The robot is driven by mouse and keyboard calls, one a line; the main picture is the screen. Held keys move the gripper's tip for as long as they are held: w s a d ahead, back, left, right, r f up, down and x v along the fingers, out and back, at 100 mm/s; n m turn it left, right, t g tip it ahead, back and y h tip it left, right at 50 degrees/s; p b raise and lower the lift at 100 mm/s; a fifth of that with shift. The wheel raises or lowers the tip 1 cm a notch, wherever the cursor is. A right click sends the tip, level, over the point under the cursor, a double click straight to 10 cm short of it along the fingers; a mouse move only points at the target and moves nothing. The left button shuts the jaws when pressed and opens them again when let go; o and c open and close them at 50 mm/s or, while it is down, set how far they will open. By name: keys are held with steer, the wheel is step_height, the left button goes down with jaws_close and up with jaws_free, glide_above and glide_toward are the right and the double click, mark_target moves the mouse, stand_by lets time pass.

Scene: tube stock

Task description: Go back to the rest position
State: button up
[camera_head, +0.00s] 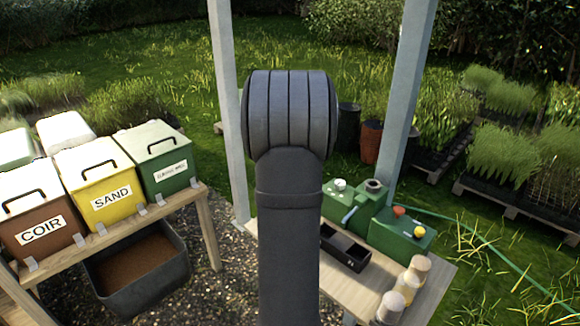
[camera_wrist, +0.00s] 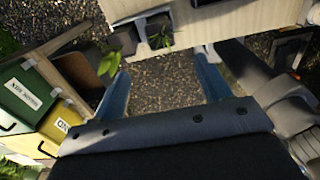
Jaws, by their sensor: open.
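My gripper (camera_wrist: 161,72) shows in the wrist view with its two blue fingers spread wide apart. Nothing is between the fingers; gravel ground lies below them. In the head view my arm stands upright in the middle and hides what is behind it, and the gripper cannot be made out there. The wooden bench (camera_wrist: 240,20) crosses the top of the wrist view, apart from the fingers. A small black tray (camera_wrist: 155,28) with green seedlings sits at the bench's edge, just beyond the fingertips.
Coir (camera_head: 32,219), sand (camera_head: 98,186) and green (camera_head: 154,160) bins stand on a wooden stand at left, above a dark tub (camera_head: 137,270) of brown soil. At right, a bench holds a green machine (camera_head: 385,228), a black tray (camera_head: 345,247) and several jars. Two posts rise behind.

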step_height(320, 180, down, 18)
steer(key=shift+r, duration=0.35)
stand_by(0.4)
step_height(320, 180, up, 17)
step_height(320, 180, down, 16)
steer(key=shift+f, duration=0.25)
step_height(320, 180, up, 7)
stand_by(0.8)
